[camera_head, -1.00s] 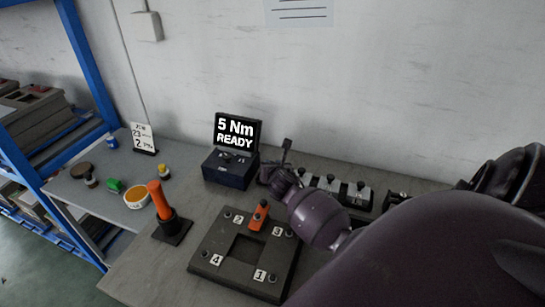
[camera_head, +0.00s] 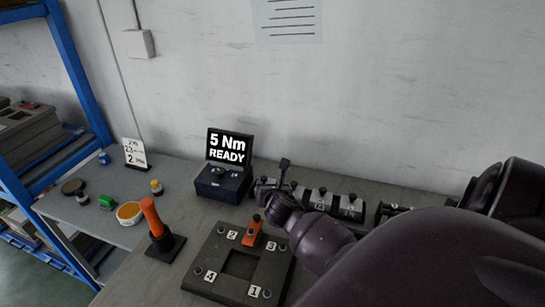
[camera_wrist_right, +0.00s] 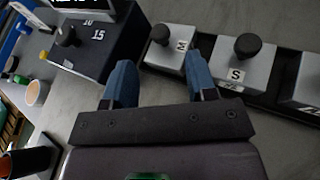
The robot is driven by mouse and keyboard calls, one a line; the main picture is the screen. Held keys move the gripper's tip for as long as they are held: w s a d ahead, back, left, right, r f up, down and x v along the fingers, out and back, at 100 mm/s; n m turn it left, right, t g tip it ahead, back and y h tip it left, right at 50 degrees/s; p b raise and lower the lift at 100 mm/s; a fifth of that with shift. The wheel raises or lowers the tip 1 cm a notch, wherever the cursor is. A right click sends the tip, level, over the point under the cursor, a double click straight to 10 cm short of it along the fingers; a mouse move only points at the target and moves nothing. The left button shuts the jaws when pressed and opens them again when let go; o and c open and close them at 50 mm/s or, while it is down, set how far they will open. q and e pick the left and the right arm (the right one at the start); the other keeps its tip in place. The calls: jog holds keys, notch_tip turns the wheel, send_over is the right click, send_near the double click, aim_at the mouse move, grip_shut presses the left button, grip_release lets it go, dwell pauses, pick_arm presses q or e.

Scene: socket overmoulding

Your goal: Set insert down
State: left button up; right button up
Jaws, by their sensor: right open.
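Grey blocks with black knobs sit in a row on a dark rack. My left gripper is out of view.
A dark fixture plate (camera_head: 212,252) with numbered corners, a square recess and an orange clamp (camera_head: 251,232) lies in front. A box reading "5 Nm READY" (camera_head: 222,184) stands left of my gripper. An orange-handled tool (camera_head: 152,218) stands upright left of the plate.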

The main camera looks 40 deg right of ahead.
jog(key=shift+v, duration=2.75)
